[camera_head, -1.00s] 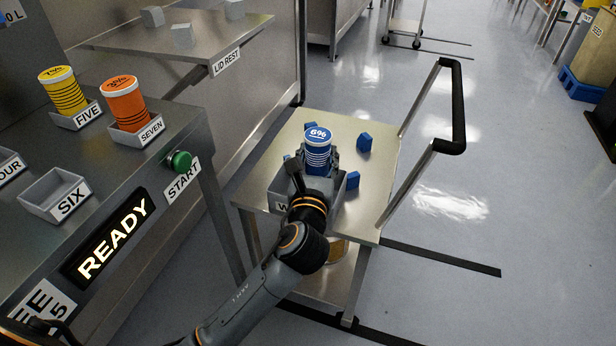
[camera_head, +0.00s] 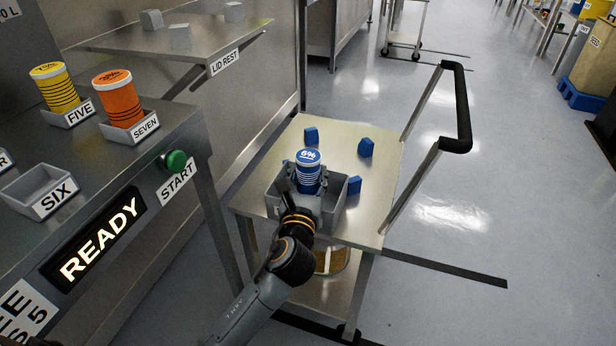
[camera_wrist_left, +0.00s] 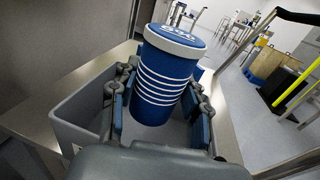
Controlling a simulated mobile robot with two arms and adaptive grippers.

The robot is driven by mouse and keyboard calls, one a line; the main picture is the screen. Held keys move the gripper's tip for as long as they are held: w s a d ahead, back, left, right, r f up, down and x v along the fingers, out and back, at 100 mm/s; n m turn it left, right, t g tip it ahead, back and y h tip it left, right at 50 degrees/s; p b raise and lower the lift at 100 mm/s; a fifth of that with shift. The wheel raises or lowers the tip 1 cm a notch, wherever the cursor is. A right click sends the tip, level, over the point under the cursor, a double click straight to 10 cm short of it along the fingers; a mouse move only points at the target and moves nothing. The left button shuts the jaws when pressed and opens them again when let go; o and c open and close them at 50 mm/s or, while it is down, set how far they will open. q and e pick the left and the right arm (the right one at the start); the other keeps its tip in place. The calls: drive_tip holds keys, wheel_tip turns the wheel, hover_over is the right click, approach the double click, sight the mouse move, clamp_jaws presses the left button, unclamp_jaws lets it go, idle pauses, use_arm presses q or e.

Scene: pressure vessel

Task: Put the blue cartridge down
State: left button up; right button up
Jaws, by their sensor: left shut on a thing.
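The blue cartridge (camera_head: 308,172) has a white lid rim and white stripes. My left gripper (camera_head: 308,186) is shut on it, with a finger on each side, as the left wrist view (camera_wrist_left: 163,85) also shows. The cartridge is held in the grey bin (camera_head: 268,204) on the cart top, its upper part above the rim. In the left wrist view the bin (camera_wrist_left: 85,112) surrounds the fingers, and the cartridge looks tilted there. Whether its base touches the bin floor is hidden. My right gripper is in neither view.
The steel cart top (camera_head: 345,222) carries several small blue blocks (camera_head: 365,148) around the bin. The cart handle (camera_head: 456,105) rises at right. At left, a bench holds a yellow cartridge (camera_head: 57,90), an orange cartridge (camera_head: 121,103), an empty SIX holder (camera_head: 38,190) and a green START button (camera_head: 176,161).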

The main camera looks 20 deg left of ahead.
use_arm(q)
drive_tip(key=shift+f, duration=0.55)
drive_tip(key=o, duration=1.4)
